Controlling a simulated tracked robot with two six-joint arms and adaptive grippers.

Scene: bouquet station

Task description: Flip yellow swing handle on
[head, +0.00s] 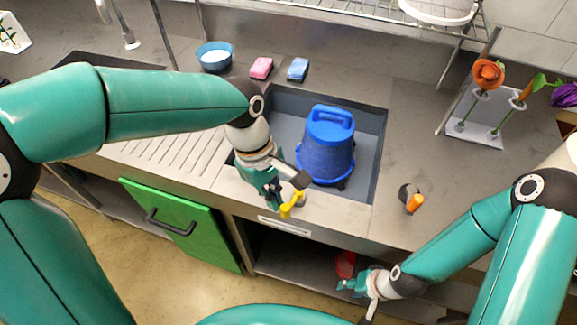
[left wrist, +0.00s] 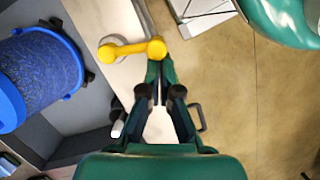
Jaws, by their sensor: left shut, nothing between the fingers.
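The yellow swing handle (head: 291,205) sits at the front edge of the counter, in front of the sink. In the left wrist view the handle (left wrist: 130,48) is a bar with a rounded knob at each end, lying across the counter edge. My left gripper (head: 273,201) is beside the handle in the head view. In the left wrist view its fingers (left wrist: 155,82) are shut and empty, with the tips close to the handle's right knob. Whether they touch it I cannot tell. My right gripper (head: 350,284) is low at the right, before the open shelf; its fingers are unclear.
An orange-handled object (head: 415,204) is right of the sink. A flower rack (head: 478,132) stands further right.

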